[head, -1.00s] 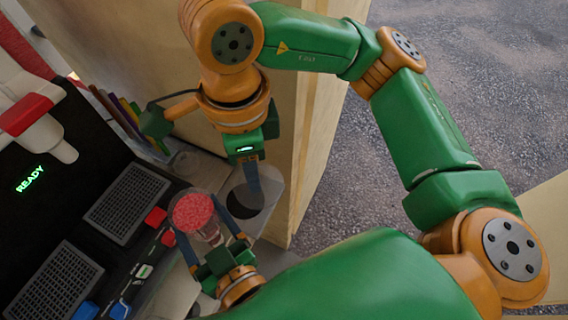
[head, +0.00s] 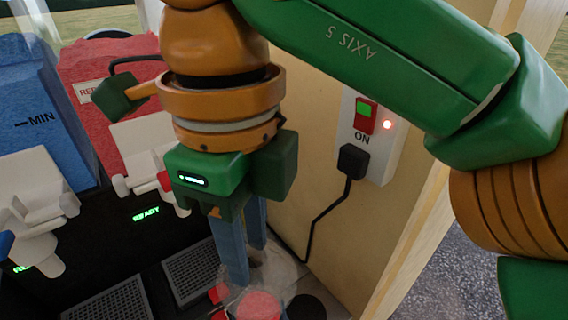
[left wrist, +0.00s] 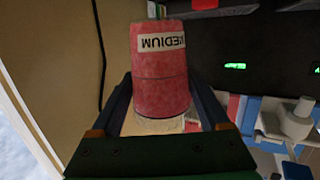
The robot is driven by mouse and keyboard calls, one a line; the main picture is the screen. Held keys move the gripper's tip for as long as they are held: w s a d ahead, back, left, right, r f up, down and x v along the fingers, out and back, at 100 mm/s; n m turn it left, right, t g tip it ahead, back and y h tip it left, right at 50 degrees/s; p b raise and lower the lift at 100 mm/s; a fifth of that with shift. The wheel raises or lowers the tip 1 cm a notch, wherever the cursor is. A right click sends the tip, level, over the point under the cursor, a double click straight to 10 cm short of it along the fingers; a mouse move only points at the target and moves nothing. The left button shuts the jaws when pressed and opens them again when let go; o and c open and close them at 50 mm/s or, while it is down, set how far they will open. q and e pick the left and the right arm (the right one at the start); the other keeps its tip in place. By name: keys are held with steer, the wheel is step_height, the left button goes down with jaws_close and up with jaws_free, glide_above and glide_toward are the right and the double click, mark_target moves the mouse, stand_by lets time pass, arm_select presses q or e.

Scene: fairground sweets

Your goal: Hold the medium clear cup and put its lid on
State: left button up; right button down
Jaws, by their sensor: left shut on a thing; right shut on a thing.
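The medium clear cup (left wrist: 160,82), full of red slush and labelled MEDIUM, is between the fingers of my left gripper (left wrist: 165,108) in the left wrist view. It appears upside down there, with a pale band at its near end. In the head view the red top of the cup (head: 257,306) shows at the bottom edge; my left gripper is out of that view. My right gripper (head: 246,268) points down over the cup, shut on the clear lid (head: 279,268). The lid is faint, and I cannot tell whether it touches the rim.
A black round spot (head: 306,308) lies right of the cup. Dark drip grates (head: 192,272) and the blue (head: 40,105) and red (head: 95,65) slush machines with white taps stand left. A wooden panel with a switch socket (head: 375,125) and black cord is close on the right.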

steer(key=f+m, duration=0.1)
steer(key=m, duration=0.1)
steer(key=a+f+m, duration=0.1)
steer(key=f+m, duration=0.1)
steer(key=w+a+f+m, duration=0.1)
steer(key=m, duration=0.2)
steer(key=shift+f, duration=0.4)
step_height(320, 180, down, 9)
steer(key=w+d+m, duration=0.1)
steer(key=w+m, duration=0.1)
steer(key=m, duration=0.6)
steer(key=shift+w+d+r+m, duration=0.15)
steer(key=shift+d+r+m, duration=0.05)
steer(key=shift+d+m, duration=0.1)
steer(key=shift+f, duration=0.1)
jaws_free()
step_height(320, 180, up, 6)
jaws_close()
stand_by(0.5)
stand_by(1.0)
